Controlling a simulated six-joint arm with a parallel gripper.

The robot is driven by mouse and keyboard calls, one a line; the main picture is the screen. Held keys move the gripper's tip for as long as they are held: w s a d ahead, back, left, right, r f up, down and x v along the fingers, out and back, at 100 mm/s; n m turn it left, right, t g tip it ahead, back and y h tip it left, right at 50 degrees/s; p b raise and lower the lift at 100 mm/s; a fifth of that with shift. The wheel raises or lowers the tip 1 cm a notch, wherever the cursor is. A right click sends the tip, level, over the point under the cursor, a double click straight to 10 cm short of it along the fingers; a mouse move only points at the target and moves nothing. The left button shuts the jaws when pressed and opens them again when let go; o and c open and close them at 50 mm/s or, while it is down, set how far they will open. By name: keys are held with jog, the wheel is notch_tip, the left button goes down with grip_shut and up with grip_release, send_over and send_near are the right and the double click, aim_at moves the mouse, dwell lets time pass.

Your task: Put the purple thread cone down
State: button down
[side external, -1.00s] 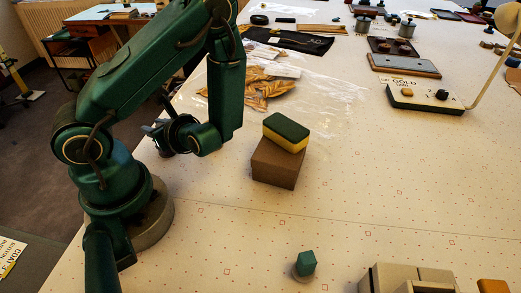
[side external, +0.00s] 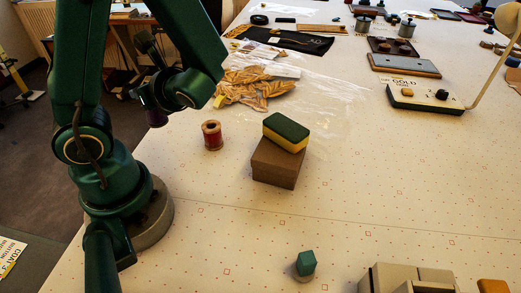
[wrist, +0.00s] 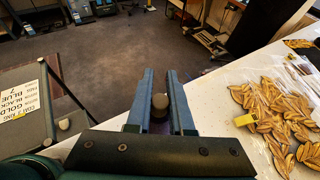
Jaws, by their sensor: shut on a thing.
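The purple thread cone (side external: 154,117) is held in my gripper (side external: 148,98), near the table's left edge in the side view. Its dark purple side shows there, partly covered by the gripper. In the wrist view, the cone's rounded greyish top (wrist: 160,101) sits between the two blue-grey fingers of my gripper (wrist: 160,95). The fingers are shut on it. It appears raised above the table; I cannot tell the exact height.
A red thread spool (side external: 212,135) stands right of my gripper. A green-and-yellow sponge (side external: 286,132) lies on a brown block (side external: 277,164). Behind is a bag of tan leaf-shaped pieces (side external: 255,88). A small green block (side external: 306,262) is near the front.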

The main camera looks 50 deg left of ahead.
notch_tip(320, 180, up, 13)
jog(key=d+f+n+g+h, duration=0.3)
jog(key=d+f+n+g, duration=0.2)
jog(key=d+f, duration=0.6)
jog(key=w+d+f+n+g+h, duration=0.15)
jog(key=d+n+g+h, duration=0.45)
jog(key=d+n+h, duration=0.65)
jog(key=w+d+r+n+t+h, duration=0.4)
jog(key=w+d+n+h, duration=0.1)
jog(key=d+n, duration=0.15)
jog(key=w+d+r+n+t+h, duration=0.3)
jog(key=w+d+n+t+h, duration=0.15)
jog(key=d, duration=0.35)
jog(key=w+d+r+n+t+h, duration=0.15)
jog(key=w+r+n+t, duration=0.35)
jog(key=w+n+t, duration=0.5)
jog(key=shift+y, duration=0.25)
jog(key=shift+w+f, duration=0.15)
jog(key=shift+f, duration=5.1)
jog(key=shift+w+f, duration=0.1)
jog(key=shift+f, duration=5.15)
jog(key=shift+f, duration=0.1)
